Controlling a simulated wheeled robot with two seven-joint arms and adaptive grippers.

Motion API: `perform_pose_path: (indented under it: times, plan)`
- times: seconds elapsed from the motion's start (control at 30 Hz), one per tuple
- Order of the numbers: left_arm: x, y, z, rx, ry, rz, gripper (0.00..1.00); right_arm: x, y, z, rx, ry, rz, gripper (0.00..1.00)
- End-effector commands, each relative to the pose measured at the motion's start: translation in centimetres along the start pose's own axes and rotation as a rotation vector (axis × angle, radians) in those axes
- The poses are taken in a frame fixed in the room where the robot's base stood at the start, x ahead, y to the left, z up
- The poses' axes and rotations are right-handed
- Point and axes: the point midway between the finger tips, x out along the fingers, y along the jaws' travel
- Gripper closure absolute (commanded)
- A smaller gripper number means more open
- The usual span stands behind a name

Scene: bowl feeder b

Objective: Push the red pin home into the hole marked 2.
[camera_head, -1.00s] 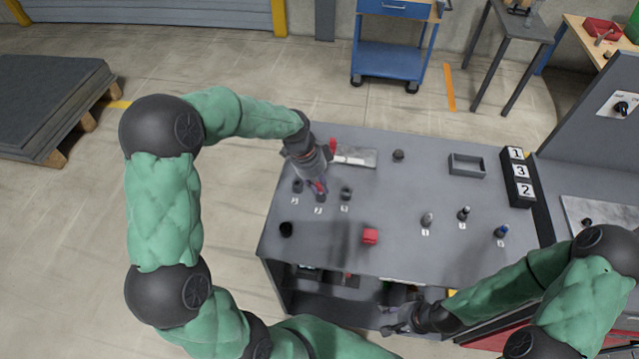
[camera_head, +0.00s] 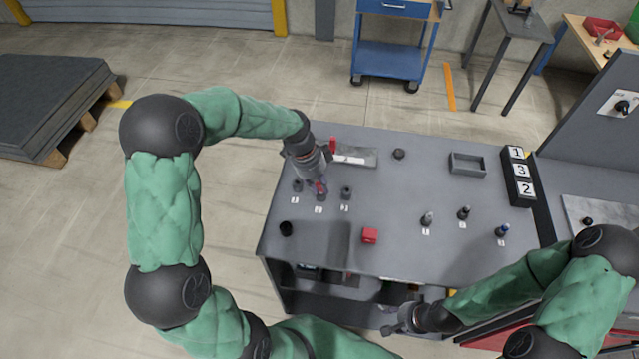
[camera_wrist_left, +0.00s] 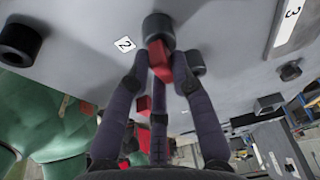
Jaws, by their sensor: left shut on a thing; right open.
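The red pin (camera_wrist_left: 160,58) is between the fingers of my left gripper (camera_head: 319,186), which is shut on it. In the left wrist view, the pin's far end meets a dark round collar (camera_wrist_left: 158,27) beside the label 2 (camera_wrist_left: 124,44). I cannot tell how deep it sits. In the head view this is the middle collar (camera_head: 320,196) of a row of three, mostly under the fingertips. The side collars (camera_head: 297,185) and (camera_head: 346,192) stand clear. My right gripper (camera_head: 398,325) is open and empty at the table's front edge.
A red block (camera_head: 370,236) lies on the grey table (camera_head: 400,258). Three upright pins (camera_head: 427,218) stand to the right. A grey tray (camera_head: 467,165) and a number board (camera_head: 519,177) are at the back right. A black cup (camera_head: 286,229) stands front left.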

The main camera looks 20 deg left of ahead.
Motion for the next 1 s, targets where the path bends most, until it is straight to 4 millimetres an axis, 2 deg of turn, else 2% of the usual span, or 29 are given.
perform_pose_path:
  times: [1.0]
  plan:
    - [0.59,0.0,0.17,0.0,0.0,0.0,1.0,0.48,0.17,-0.01,0.0,0.0,0.0,0.57]
